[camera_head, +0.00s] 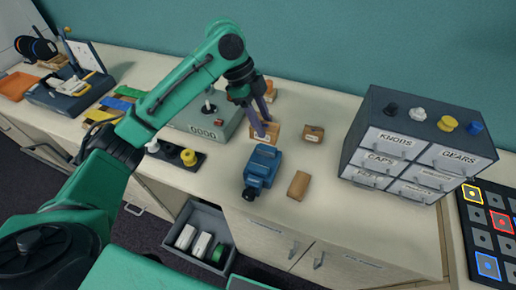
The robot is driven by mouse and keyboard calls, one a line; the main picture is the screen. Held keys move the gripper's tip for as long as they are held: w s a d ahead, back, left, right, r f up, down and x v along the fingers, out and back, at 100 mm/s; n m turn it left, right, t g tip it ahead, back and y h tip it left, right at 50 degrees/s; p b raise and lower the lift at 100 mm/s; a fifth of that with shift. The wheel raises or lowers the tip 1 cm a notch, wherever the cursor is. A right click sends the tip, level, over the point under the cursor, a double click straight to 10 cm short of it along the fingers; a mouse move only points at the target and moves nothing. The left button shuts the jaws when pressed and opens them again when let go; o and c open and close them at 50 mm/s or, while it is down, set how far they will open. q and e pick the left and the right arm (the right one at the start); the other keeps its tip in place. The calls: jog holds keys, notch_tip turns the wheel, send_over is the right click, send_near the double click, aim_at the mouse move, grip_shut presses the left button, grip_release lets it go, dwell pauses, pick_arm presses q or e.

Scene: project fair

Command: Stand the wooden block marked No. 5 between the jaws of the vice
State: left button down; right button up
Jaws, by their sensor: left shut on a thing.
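My left gripper (264,127) reaches down from above, shut on a wooden block (259,138) with a pale label. The block is just behind the blue vice (264,157); whether it touches the bench cannot be told. Another labelled wooden block (313,134) stands to the right, a plain-looking one (299,185) lies right of the vice, and another (270,87) is partly hidden behind the gripper. The numbers on the labels are too small to read, so I cannot tell which is No. 5. The vice's jaw gap is not clear. My right gripper is out of view.
A dark drawer cabinet (402,143) with knobs on top stands at the right. Dark, white and yellow knobs sit on a black tray (173,157). A drawer (212,219) is open below the bench.

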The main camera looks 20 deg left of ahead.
pick_arm(q)
jog(key=f+p, duration=0.2)
jog(key=f, duration=0.9)
jog(key=shift+s, duration=0.2)
jog(key=shift+f, duration=0.25)
jog(key=shift+a, duration=0.1)
jog(key=shift+c, duration=1.9)
grip_release()
jog(key=b+v, duration=0.2)
jog(key=v, duration=1)
jog(key=shift+s, duration=0.1)
